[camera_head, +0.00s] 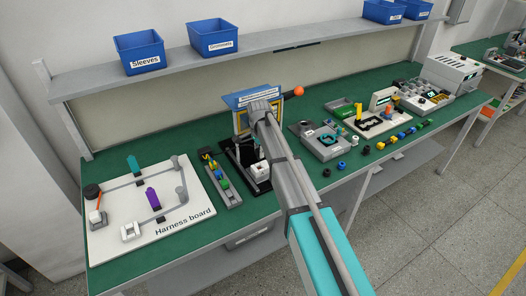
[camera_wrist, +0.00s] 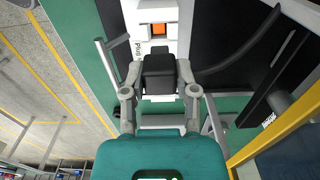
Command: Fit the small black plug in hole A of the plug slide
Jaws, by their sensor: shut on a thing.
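In the wrist view my gripper (camera_wrist: 160,78) is shut on the small black plug (camera_wrist: 159,62), with a finger on each side of it. I cannot make out a hole letter, and the plug hides the nearer part of the slide. I cannot tell whether the plug touches it. In the head view a white block (camera_head: 260,170) stands on a black base (camera_head: 258,186), partly behind my arm. The gripper's fingertips are hidden there.
The harness board (camera_head: 150,245) lies to the left, and a grey tray of coloured parts (camera_head: 222,185) is beside the black base. A blue-framed panel (camera_head: 245,98) stands behind my arm. A grey fixture (camera_head: 320,140) and several small coloured parts lie to the right.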

